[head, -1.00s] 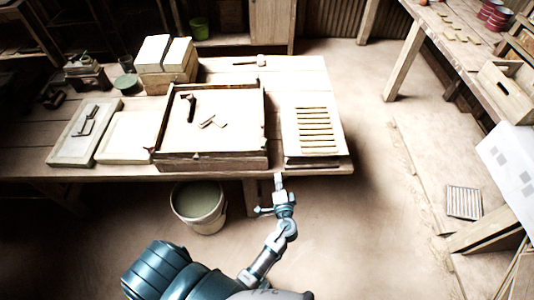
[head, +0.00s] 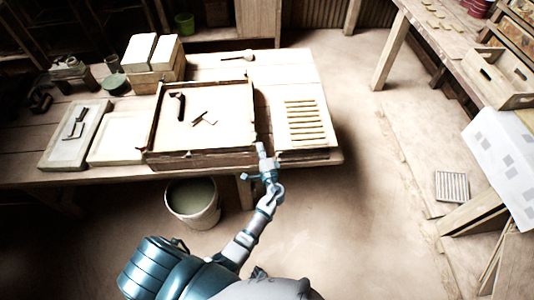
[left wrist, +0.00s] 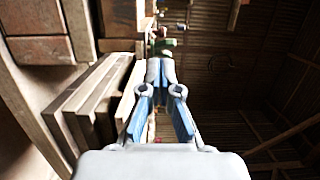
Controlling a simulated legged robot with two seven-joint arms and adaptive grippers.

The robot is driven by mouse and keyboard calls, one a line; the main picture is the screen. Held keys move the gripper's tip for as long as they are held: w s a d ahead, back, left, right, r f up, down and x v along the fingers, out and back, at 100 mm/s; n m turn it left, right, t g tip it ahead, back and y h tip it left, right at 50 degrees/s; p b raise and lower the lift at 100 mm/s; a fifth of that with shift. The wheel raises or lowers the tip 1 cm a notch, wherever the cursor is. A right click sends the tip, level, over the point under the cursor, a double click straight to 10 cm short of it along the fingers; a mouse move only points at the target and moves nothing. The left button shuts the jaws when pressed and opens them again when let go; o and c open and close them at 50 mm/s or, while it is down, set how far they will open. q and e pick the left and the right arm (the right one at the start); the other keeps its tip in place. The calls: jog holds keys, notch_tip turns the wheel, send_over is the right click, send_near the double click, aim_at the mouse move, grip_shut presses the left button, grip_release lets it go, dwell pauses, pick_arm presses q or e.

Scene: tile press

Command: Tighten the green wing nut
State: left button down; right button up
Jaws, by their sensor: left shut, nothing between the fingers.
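I cannot make out a green wing nut for sure in either view. My left gripper (head: 261,149) is at the front edge of the table in the head view, over or just before the gap between the large framed press tray (head: 200,159) and the slatted board (head: 307,125). In the left wrist view my left gripper (left wrist: 160,66) has its blue fingers together with nothing between them. A small green spot (left wrist: 168,42) shows beyond the fingertips there, too small to identify. My right gripper is in neither view.
The wooden table (head: 290,68) also holds pale slabs (head: 118,138), stacked blocks (head: 154,77) and a green bowl (head: 116,85). A bucket (head: 193,204) stands on the floor by the table's front. A second bench (head: 428,48) is at the right. Open floor lies between.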

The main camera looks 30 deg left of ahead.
aim_at(253, 144)
pick_arm(q)
jog(key=shift+a, duration=0.55)
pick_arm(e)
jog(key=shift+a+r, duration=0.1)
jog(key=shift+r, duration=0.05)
pick_arm(q)
jog(key=shift+f, duration=0.1)
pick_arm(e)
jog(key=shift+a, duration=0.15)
